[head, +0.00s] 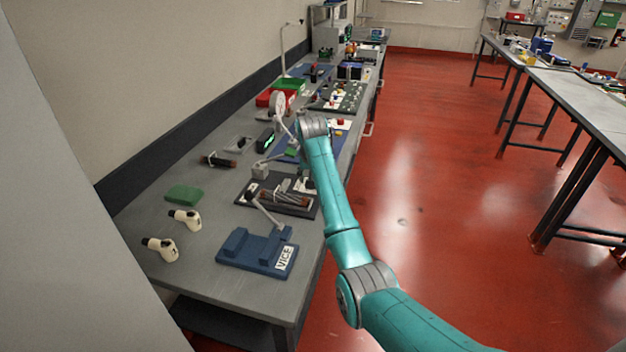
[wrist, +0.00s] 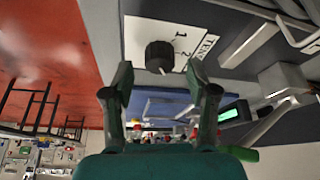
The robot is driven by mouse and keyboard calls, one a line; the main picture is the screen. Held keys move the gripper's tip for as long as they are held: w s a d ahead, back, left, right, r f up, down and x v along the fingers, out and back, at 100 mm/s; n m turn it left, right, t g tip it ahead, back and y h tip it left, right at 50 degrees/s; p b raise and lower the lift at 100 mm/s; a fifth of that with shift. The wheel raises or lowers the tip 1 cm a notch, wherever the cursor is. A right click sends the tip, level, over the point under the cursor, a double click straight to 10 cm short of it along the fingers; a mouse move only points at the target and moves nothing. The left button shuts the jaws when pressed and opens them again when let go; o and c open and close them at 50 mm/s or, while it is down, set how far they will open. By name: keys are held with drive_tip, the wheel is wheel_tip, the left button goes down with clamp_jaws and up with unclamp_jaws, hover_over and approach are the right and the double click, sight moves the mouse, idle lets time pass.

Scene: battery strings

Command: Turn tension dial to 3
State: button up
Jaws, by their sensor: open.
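The black tension dial (wrist: 159,57) sits on a white label plate (wrist: 150,30) in the wrist view. The plate shows the numbers 1 and 2 and part of the word "TEN"; no 3 can be made out. My gripper (wrist: 160,88) is open, its two fingers on either side of and just short of the dial, with nothing between them. In the head view my teal arm reaches over the bench, and its wrist hides the fingers and the dial. Which number the dial's pointer marks is hard to tell.
The grey workbench (head: 190,240) holds a blue vice (head: 257,250), two cream tools (head: 160,248), a green block (head: 184,194) and a dark fixture board (head: 270,202). A lit green display (wrist: 229,115) is right of the fingers in the wrist view. Red floor is clear right of the bench.

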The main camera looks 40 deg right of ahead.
drive_tip(key=v, duration=1)
drive_tip(key=shift+s+d, duration=0.1)
drive_tip(key=shift+s, duration=0.1)
